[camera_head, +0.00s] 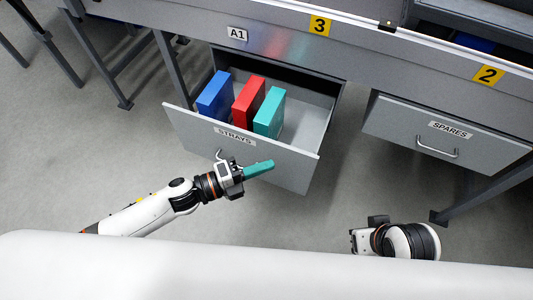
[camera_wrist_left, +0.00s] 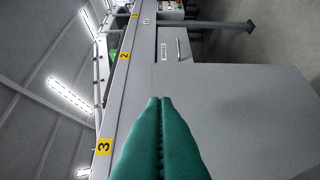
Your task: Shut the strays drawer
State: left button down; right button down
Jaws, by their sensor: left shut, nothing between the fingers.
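The strays drawer (camera_head: 297,168) stands pulled out under the grey bench in the head view. A blue box (camera_head: 215,95), a red box (camera_head: 249,103) and a teal box (camera_head: 269,113) stand inside it. My left gripper (camera_head: 272,163) is just in front of the drawer's front panel, near its handle, which it partly hides. Its teal fingers are shut with nothing between them; they also show together in the left wrist view (camera_wrist_left: 160,100). I cannot tell whether they touch the panel. My right gripper (camera_head: 360,240) is low at the right, its fingers not visible.
The spares drawer (camera_head: 400,135) to the right is shut. The bench edge (camera_head: 280,35) runs above both drawers. Bench legs (camera_head: 170,70) stand at the left and another (camera_head: 480,195) at the right. The grey floor in front is clear.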

aim_at(282, 149)
pick_arm(q)
jog(key=shift+w+d, duration=0.2)
jog(key=shift+w, duration=0.65)
jog(key=shift+w+d, duration=0.2)
jog(key=shift+w, duration=0.65)
pick_arm(e)
jog(key=shift+f, duration=0.25)
